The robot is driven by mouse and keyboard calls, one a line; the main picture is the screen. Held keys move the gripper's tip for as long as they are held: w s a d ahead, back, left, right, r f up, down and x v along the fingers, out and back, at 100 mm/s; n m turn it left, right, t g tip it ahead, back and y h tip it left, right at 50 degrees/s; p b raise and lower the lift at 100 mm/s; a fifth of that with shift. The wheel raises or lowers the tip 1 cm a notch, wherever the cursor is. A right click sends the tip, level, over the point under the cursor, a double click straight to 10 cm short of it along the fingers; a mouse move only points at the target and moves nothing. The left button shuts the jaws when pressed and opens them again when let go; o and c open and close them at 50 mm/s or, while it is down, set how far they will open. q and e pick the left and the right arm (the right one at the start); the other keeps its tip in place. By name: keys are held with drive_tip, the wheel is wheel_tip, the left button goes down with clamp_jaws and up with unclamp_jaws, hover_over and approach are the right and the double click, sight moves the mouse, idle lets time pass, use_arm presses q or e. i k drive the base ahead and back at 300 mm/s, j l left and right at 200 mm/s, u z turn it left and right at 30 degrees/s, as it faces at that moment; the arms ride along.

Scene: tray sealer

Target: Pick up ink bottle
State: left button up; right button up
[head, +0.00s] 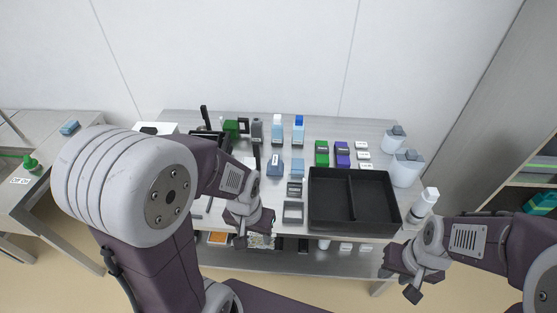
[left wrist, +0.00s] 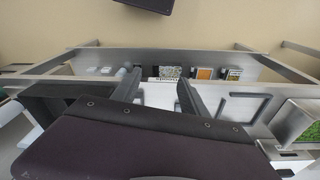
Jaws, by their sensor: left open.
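Two small bottles, one with a white cap (head: 277,125) and one with a blue cap (head: 299,127), stand upright at the back of the metal table in the head view. White bottles (head: 407,167) stand at the table's right side, one of them (head: 426,200) near the front right corner. I cannot tell from the labels which is the ink bottle. My left gripper (head: 254,238) is open and empty over the table's front edge, apart from the bottles; its spread fingers show in the left wrist view (left wrist: 157,92). My right gripper (head: 400,279) looks open and empty, in front of the right corner.
A black two-compartment tray (head: 353,226) lies on the table between my grippers. Green and purple boxes (head: 342,154) and small blue items stand behind it. A lower shelf (head: 290,262) holds small items. A side table (head: 28,200) is at left, a shelf unit (head: 540,172) at right.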

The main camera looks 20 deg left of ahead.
sight(256, 129)
drive_tip(key=i+j+z, duration=0.1)
drive_tip(key=j+z, duration=0.3)
drive_tip(key=j, duration=0.25)
drive_tip(key=j+z, duration=0.45)
drive_tip(key=j, duration=0.2)
drive_tip(key=k+j+z, duration=0.15)
drive_tip(key=j+z, duration=0.25)
drive_tip(key=j, duration=0.25)
